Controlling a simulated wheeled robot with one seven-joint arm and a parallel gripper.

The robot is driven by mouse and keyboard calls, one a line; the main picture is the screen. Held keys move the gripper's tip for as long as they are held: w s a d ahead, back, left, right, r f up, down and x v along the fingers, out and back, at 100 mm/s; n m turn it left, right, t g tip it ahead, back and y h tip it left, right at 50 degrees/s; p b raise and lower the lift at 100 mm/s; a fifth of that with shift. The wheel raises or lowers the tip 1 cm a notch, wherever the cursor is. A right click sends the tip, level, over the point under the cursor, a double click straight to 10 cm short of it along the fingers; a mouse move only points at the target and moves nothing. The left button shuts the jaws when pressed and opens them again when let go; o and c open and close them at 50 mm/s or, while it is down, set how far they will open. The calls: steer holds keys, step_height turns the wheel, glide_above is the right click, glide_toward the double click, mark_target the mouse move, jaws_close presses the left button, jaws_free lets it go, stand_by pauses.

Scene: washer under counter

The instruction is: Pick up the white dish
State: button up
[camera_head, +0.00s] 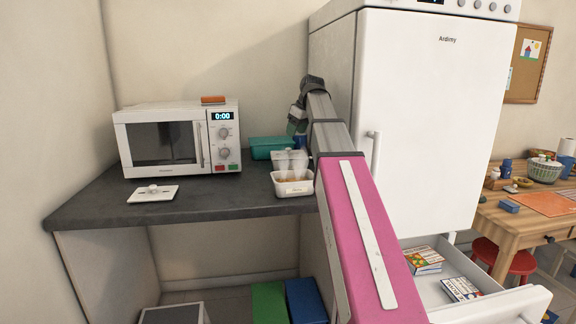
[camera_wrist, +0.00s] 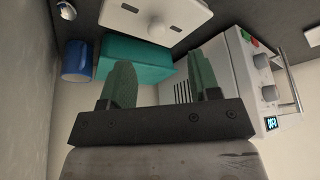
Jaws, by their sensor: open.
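A white dish (camera_head: 293,188) with a small label on its front stands near the front edge of the dark counter. Something light brownish shows inside it. A pale, partly see-through piece (camera_head: 290,160) stands right behind it. In the wrist view, a white piece with a round knob (camera_wrist: 185,14) shows at the top, cut off by the frame; I cannot tell whether it belongs to the dish. My gripper (camera_wrist: 165,74) is open, with green fingers apart and nothing between them. In the head view my gripper (camera_head: 297,126) is above and behind the dish, partly hidden by my arm.
A teal box (camera_head: 270,147) is at the back of the counter (camera_head: 215,198), with a blue mug (camera_wrist: 77,60) beside it. A white microwave (camera_head: 180,140) stands left, and a flat white lid-like piece (camera_head: 153,193) lies before it. A tall white fridge (camera_head: 430,120) bounds the right.

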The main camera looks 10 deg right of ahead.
mark_target(288, 163)
steer(key=x, duration=0.8)
steer(key=shift+w, duration=0.4)
steer(key=shift+c, duration=0.3)
steer(key=c, duration=0.7)
